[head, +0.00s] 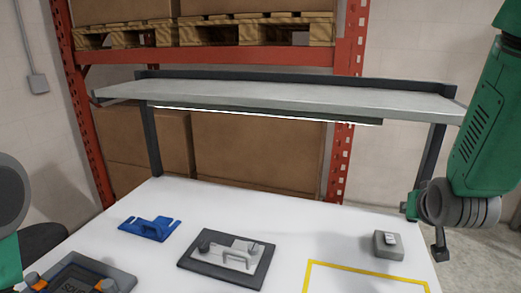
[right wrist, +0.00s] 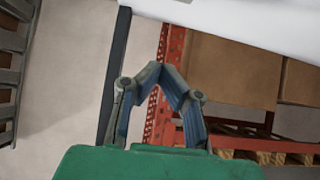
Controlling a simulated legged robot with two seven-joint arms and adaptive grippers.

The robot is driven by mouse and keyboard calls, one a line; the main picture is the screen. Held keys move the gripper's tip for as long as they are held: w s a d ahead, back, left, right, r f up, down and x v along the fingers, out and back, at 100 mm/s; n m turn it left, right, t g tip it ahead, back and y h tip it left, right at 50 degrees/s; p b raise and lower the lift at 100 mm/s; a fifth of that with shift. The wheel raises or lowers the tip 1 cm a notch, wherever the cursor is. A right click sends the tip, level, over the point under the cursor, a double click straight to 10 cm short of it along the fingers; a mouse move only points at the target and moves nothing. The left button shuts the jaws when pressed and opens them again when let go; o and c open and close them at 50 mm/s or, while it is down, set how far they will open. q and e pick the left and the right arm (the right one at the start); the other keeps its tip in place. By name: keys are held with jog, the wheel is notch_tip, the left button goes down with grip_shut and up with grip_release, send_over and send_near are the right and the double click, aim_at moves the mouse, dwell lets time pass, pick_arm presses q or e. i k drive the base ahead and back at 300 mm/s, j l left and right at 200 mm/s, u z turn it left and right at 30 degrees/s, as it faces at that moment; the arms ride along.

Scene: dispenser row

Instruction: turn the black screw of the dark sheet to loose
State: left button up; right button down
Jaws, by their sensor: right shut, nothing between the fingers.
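The dark sheet (head: 194,265) lies flat on the white table in the head view, with a lighter plate and a handle (head: 240,255) on it. A black knob-like screw (head: 203,246) stands at the left of the plate, and another dark part is at its right. How far the screw is turned cannot be told. My right gripper (right wrist: 168,72) is shut and empty in the right wrist view, pointing toward the shelving and away from the sheet. In the head view my right arm hangs at the right edge, well apart from the sheet. My left gripper is not in view.
A blue bracket (head: 150,228) lies left of the sheet. A dark device with orange corners (head: 85,275) is at lower left. A grey block (head: 388,245) and a yellow outline (head: 365,272) are at right. A raised shelf (head: 270,98) spans the table's back.

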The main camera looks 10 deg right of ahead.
aim_at(204, 246)
jog(key=k+l, duration=0.2)
jog(key=k, duration=0.3)
jog(key=k+l, duration=0.25)
jog(key=k, duration=0.2)
